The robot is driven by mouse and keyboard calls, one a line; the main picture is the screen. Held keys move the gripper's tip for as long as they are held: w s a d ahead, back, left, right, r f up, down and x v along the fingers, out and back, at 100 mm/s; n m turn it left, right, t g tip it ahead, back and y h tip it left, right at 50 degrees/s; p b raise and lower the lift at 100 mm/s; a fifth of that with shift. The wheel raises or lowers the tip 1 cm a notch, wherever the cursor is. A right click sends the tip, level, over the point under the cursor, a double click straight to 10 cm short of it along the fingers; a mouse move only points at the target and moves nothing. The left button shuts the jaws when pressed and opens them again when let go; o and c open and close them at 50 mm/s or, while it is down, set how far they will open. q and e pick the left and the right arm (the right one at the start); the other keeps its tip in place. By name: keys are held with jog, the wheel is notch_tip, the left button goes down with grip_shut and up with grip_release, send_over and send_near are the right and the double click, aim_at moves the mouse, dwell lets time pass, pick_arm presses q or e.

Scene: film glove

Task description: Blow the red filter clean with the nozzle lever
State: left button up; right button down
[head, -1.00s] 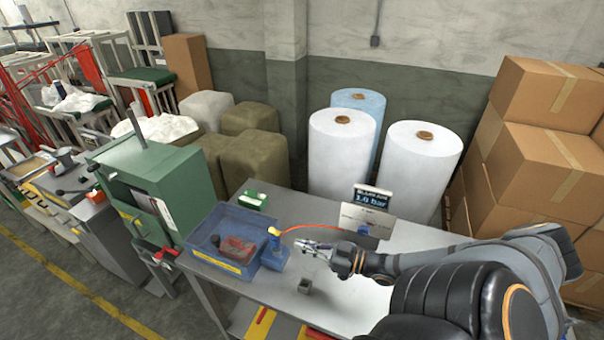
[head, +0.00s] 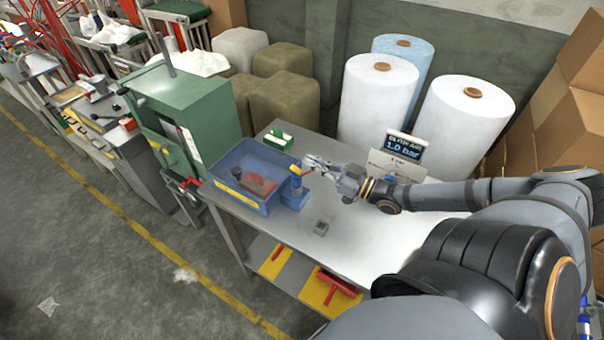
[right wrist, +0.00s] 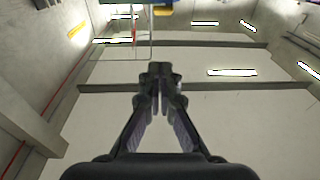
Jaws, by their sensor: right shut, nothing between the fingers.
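The red filter (head: 258,185) lies in a blue bin (head: 232,192) on the grey table, partly hidden by the bin's front wall. The nozzle stand (head: 293,193), blue with a yellow lever (head: 295,169) on top, stands at the bin's right side. My right gripper (head: 310,163) is shut and empty, close to the right of the lever and about level with its top. I cannot tell whether it touches the lever. In the right wrist view its fingers (right wrist: 160,75) meet, with a yellow and blue part (right wrist: 163,12) at the top edge. My left gripper is not in view.
A pressure display (head: 403,147) reading 1.0 bar stands behind my right arm. A green machine (head: 190,110) stands left of the bin. The table's front is mostly clear.

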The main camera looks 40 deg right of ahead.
aim_at(300, 172)
pick_arm(q)
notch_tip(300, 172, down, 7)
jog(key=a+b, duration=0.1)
jog(key=b, duration=0.4)
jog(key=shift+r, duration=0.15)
pick_arm(e)
jog(key=shift+w+a+f, duration=0.3)
jog(key=shift+w+f, duration=0.25)
jog(key=shift+f, duration=0.05)
jog(key=shift+w+a+f, duration=0.25)
jog(key=shift+w+f, duration=0.3)
jog(key=shift+f, duration=0.05)
jog(key=shift+w+a+f, duration=0.3)
jog(key=shift+w+f, duration=0.25)
jog(key=shift+f, duration=0.05)
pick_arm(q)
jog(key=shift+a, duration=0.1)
pick_arm(e)
jog(key=shift+r, duration=0.1)
jog(key=shift+w+r+g+h+p, duration=0.15)
jog(key=shift+g+h+p, duration=0.25)
jog(key=shift+p, duration=0.75)
jog(key=shift+a+f+g+b, duration=0.15)
jog(key=shift+f+g+b, duration=0.15)
jog(key=shift+f+b, duration=0.25)
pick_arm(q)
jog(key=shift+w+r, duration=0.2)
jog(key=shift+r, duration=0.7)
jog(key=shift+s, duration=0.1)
